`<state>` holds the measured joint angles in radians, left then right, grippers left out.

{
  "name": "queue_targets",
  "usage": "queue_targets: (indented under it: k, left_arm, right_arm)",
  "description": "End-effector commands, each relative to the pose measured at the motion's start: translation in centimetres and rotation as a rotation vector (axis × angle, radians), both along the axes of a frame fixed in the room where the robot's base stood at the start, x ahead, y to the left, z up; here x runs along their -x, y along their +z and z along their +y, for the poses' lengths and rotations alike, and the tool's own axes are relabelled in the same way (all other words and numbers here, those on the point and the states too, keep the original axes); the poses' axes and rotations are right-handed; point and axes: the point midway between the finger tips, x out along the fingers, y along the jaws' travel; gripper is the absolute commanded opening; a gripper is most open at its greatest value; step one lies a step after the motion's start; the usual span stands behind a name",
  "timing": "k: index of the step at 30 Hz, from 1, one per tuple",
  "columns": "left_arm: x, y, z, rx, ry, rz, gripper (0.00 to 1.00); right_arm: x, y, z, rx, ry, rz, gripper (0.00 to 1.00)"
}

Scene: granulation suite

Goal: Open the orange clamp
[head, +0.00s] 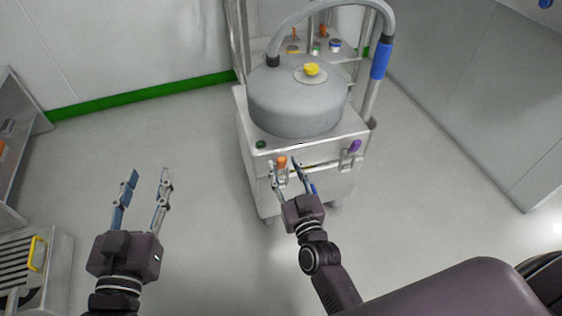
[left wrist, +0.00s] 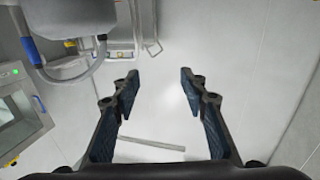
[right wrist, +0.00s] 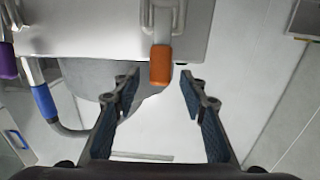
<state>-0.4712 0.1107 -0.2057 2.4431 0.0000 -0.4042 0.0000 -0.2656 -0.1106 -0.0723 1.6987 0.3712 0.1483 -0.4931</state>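The orange clamp (head: 282,162) is on the front face of the steel machine (head: 300,190), just below its top edge. In the right wrist view the orange clamp (right wrist: 160,65) hangs from a metal bracket, close to and between my right fingertips. My right gripper (head: 288,168) is open, with its fingers reaching up at the clamp; the right wrist view shows a gap on the finger sides (right wrist: 160,82). I cannot tell whether they touch it. My left gripper (head: 148,175) is open and empty over the floor, left of the machine; its wrist view shows empty fingers (left wrist: 160,75).
A purple clamp (head: 355,146) sits further right on the machine. A grey domed vessel (head: 298,100) with a yellow knob (head: 311,69) stands on top. A thick hose (head: 340,5) with a blue sleeve (head: 380,60) arches above. A steel unit (head: 38,275) stands at lower left. The floor between is clear.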

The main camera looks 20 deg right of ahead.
Motion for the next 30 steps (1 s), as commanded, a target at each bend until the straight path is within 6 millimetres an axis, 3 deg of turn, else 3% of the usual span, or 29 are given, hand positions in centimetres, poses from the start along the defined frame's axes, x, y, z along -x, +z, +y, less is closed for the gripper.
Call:
queue_targets:
  k: [9, 21, 30]
  left_arm:
    - [0.1, 4.1, -0.5, 0.048, -0.011, -0.184, 0.40]
    - [0.2, 4.8, -0.5, 0.056, -0.013, -0.214, 0.40]
    - [0.2, 4.8, -0.5, 0.056, -0.012, -0.213, 0.40]
  right_arm:
    - [-2.9, 0.0, 0.0, 0.000, 0.000, -0.001, 0.39]
    - [-3.3, 0.0, 0.0, 0.000, 0.000, 0.001, 0.38]
    - [-3.3, 0.0, 0.0, 0.000, 0.000, 0.001, 0.05]
